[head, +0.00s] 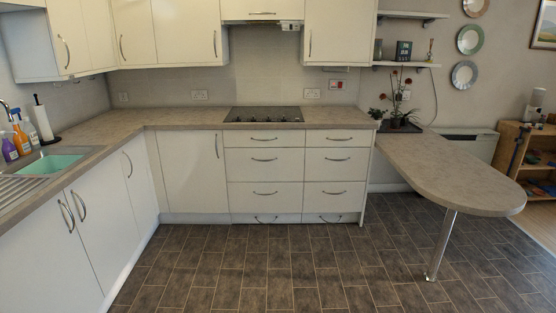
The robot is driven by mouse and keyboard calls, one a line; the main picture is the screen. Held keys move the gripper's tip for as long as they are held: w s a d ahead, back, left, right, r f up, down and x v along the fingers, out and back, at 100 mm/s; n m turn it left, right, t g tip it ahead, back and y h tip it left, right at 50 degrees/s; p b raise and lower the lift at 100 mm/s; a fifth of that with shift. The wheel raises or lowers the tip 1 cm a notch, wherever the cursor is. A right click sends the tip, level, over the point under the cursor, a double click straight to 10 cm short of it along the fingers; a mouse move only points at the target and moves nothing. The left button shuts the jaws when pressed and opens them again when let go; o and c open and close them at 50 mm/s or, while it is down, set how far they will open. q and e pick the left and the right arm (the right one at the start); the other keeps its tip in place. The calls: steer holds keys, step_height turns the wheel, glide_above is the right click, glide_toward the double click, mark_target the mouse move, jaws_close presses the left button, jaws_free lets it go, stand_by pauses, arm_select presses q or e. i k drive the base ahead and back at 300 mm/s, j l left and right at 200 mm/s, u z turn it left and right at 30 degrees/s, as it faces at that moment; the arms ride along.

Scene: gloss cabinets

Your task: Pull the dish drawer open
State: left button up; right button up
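Two side-by-side columns of white drawers stand under the worktop at the back, a left column (264,174) below the hob and a right column (336,174) beside it. Each drawer has a curved metal handle, such as the upper left one (264,159) and the upper right one (337,159). Low drawers with handles also sit at floor level (266,219). All the drawer fronts look shut. I cannot tell which one is the dish drawer, and no dishes show inside any. Neither of my grippers is in view.
The tiled floor (250,265) before the drawers is clear. A rounded peninsula counter (450,175) on a metal leg (440,245) juts out at right. White cabinets (85,235) with a sink (50,165) line the left. A wooden shelf (508,145) stands far right.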

mark_target(286, 197)
steer(key=i, duration=2.35)
